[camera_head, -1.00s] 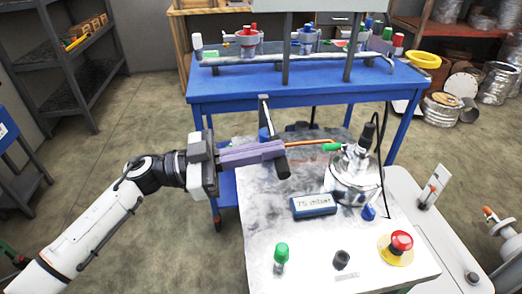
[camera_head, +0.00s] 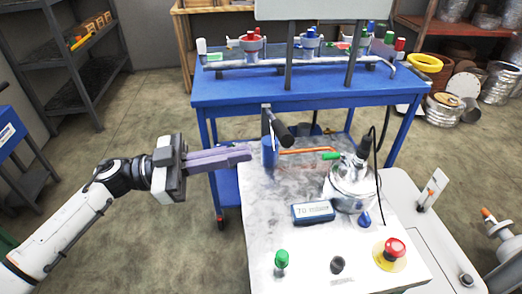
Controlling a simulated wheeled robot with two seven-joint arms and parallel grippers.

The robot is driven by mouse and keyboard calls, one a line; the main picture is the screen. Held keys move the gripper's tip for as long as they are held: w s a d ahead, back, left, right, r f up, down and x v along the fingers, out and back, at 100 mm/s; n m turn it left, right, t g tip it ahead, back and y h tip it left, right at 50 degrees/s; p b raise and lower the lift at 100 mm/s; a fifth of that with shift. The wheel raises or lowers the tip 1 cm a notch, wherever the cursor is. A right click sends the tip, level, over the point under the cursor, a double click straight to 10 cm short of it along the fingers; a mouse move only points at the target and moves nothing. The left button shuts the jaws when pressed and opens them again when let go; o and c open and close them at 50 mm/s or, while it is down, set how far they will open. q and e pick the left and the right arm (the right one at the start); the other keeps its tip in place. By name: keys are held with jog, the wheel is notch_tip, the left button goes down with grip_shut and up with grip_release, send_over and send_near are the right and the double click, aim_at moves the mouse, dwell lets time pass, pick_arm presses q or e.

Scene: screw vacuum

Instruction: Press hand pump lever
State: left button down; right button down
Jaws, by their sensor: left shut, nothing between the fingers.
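The hand pump (camera_head: 269,153) is a blue cylinder at the back left corner of the grey-white worktop. Its lever (camera_head: 280,129) has a black grip and is raised above the cylinder, slanting to the lower right. My left gripper (camera_head: 245,153) has long purple fingers, shut and empty. It is to the left of the pump, its tips below the level of the grip and apart from it. An orange tube (camera_head: 308,151) runs from the pump towards a metal vessel (camera_head: 350,188). My right gripper is not in view.
A blue-framed display (camera_head: 313,212) starts with "70"; its unit is blurred. A green knob (camera_head: 281,259), a black knob (camera_head: 338,265) and a red emergency button (camera_head: 394,248) line the front. A blue table (camera_head: 300,92) with valves stands behind.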

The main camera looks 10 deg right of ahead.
pick_arm(q)
jog(key=shift+a+f, duration=0.15)
jog(key=shift+a, duration=1.1)
dwell(0.7)
jog(key=s+a+f+n+t+y, duration=0.1)
jog(key=a+f+n+t+y, duration=0.3)
jog(key=f+n+t, duration=0.45)
jog(key=a+f+n+t+y, duration=0.2)
jog(key=f+n+t+y, duration=0.5)
jog(key=f+n+t, duration=0.15)
jog(key=s+a+f+g+y, duration=0.3)
jog(key=s+a+f+g, duration=0.1)
jog(key=s+f, duration=0.4)
jog(key=s+a+f+g+y+p, duration=0.1)
jog(key=s+a+f+g+y, duration=0.2)
jog(key=s+f, duration=0.6)
jog(key=shift+s+a+f+n+g, duration=0.3)
jog(key=shift+s+a+n+g, duration=0.25)
jog(key=shift+s, duration=0.7)
